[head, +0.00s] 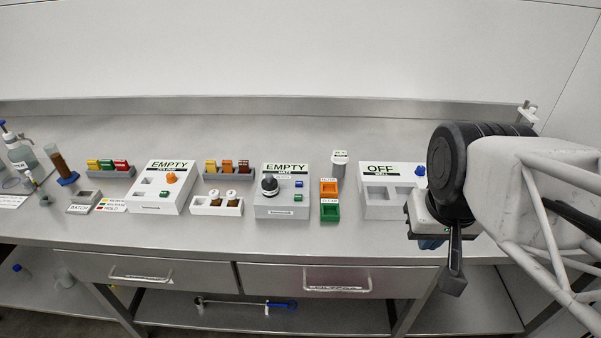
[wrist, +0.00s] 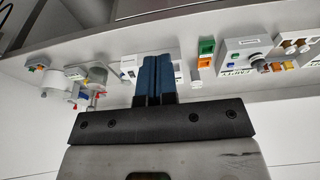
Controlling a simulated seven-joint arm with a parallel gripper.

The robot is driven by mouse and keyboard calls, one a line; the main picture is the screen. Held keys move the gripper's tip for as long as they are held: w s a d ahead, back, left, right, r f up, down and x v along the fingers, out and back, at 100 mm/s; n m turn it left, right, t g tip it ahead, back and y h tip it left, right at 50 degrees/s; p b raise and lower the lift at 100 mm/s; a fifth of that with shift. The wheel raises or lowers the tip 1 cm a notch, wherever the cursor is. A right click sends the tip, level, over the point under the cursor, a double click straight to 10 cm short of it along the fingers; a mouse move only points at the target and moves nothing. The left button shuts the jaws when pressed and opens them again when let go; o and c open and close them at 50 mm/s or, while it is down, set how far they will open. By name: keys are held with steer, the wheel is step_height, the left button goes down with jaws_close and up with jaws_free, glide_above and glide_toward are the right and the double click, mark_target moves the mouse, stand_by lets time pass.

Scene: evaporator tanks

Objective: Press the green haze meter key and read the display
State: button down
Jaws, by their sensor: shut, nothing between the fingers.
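The haze meter (head: 282,205) is a grey box near the middle of the bench. Its display (head: 285,168) reads EMPTY, with a smaller label below that looks like HAZE. A black round knob or cap (head: 269,184) stands on its left part. The green key (head: 298,198) is on its right side, below a blue key (head: 299,184). The haze meter also shows upside down in the wrist view (wrist: 236,74), right of my fingers. My gripper (head: 431,244) is shut and empty, well to the right of the haze meter; its blue fingers (wrist: 159,78) are together.
An orange tray (head: 329,187) and a green tray (head: 330,213) stand just right of the haze meter. A box reading OFF (head: 385,212) is between them and my gripper. Another EMPTY meter (head: 160,198) and a vial rack (head: 216,206) stand left.

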steer(key=n+t+h, duration=0.3)
steer(key=n+h, duration=0.4)
steer(key=n, duration=0.9)
glide_above(298, 198)
step_height(298, 198, down, 8)
steer(key=shift+f, duration=0.2)
steer(key=shift+f, duration=0.2)
steer(key=shift+f, duration=4.2)
